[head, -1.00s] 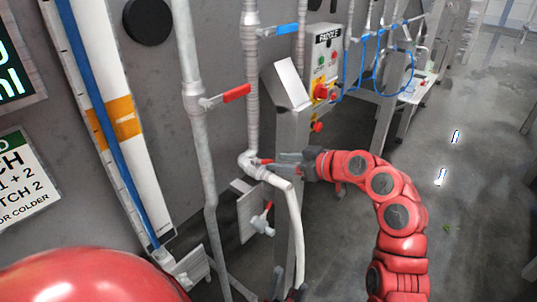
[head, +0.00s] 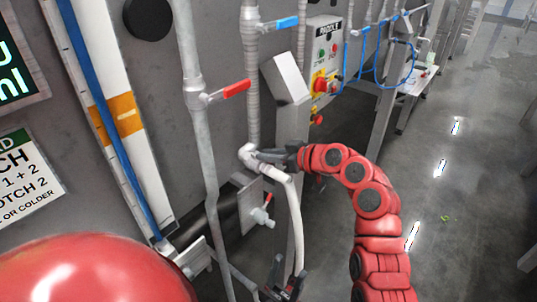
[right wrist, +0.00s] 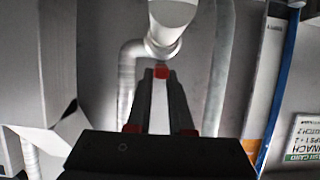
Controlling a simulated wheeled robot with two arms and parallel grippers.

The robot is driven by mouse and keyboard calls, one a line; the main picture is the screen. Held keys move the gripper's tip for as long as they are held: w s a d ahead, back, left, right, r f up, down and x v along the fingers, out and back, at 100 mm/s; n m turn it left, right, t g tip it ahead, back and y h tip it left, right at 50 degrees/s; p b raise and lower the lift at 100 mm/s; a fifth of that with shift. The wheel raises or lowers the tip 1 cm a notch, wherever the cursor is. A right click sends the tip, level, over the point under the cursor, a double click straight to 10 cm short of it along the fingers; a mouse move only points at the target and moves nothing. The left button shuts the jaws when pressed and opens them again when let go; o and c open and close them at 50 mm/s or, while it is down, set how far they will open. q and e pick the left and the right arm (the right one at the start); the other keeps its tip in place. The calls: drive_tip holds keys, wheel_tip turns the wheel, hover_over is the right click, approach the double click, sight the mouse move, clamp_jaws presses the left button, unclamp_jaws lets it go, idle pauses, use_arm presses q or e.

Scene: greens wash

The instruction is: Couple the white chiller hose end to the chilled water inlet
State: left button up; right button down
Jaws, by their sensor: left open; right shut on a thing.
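The white chiller hose (head: 295,215) runs from near a white elbow fitting (head: 248,155) down toward the bottom of the head view. The elbow sits at the foot of a ribbed pipe with a blue lever; I take it as the chilled water inlet. My right gripper (head: 262,156) is shut on the hose end, right at the elbow. In the right wrist view the closed fingers (right wrist: 160,75) have a white strip between them, below a wide white fitting (right wrist: 172,20). I cannot tell whether the ends are joined. My left gripper (head: 280,278) is open beside the lower hose.
A red-handled tap (head: 263,214) projects from a plate below the elbow. A grey pipe with a red lever (head: 230,90) stands left of it. A control box (head: 323,60) and a metal post stand behind my right gripper. The floor at right is mostly clear.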

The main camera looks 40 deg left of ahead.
drive_tip(key=shift+d+f+y+b, duration=0.2)
drive_tip(key=shift+f+y+b, duration=1.05)
drive_tip(key=shift+b, duration=3.65)
drive_tip(key=shift+r+y+b, duration=0.2)
drive_tip(key=shift+y+b, duration=0.15)
drive_tip(key=shift+b, duration=0.1)
drive_tip(key=shift+s+r, duration=0.1)
drive_tip(key=shift+r, duration=0.05)
drive_tip(key=c, duration=0.9)
unclamp_jaws()
drive_tip(key=shift+o, duration=0.5)
drive_tip(key=shift+r, duration=0.1)
drive_tip(key=shift+d, duration=0.1)
